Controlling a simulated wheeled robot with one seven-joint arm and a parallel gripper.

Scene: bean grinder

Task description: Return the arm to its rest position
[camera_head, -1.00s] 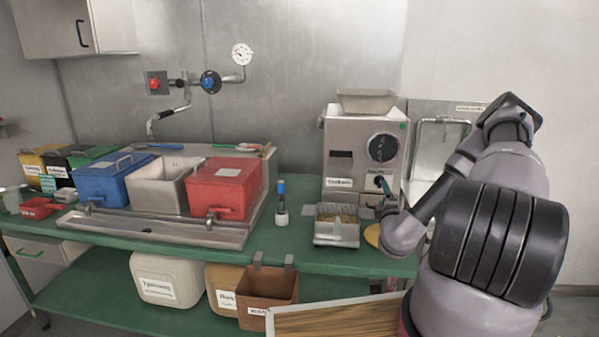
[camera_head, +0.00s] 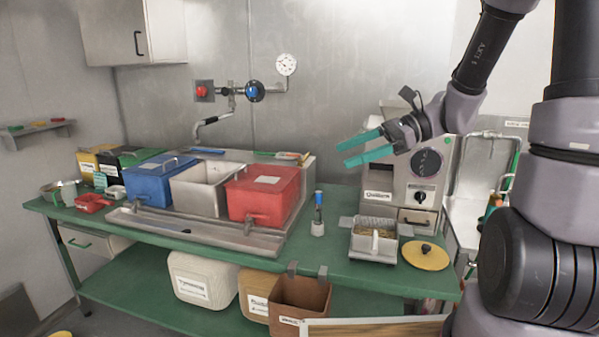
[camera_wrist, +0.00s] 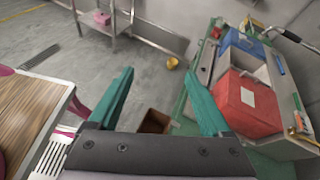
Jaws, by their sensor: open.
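My gripper (camera_head: 361,150) is raised in front of the grinder (camera_head: 420,175), high above the green bench. Its two teal fingers are apart with nothing between them and point left. In the wrist view the open fingers (camera_wrist: 165,103) frame grey floor and the bench edge. My arm rises and bends at the right of the head view. The grinder's upper part is partly hidden behind my gripper.
The green bench (camera_head: 330,275) carries a red bin (camera_head: 262,195), a blue bin (camera_head: 160,178), a metal tray of beans (camera_head: 374,240) and a round yellow lid (camera_head: 426,256). A wooden board (camera_head: 375,329) is in front. The air left of my gripper is clear.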

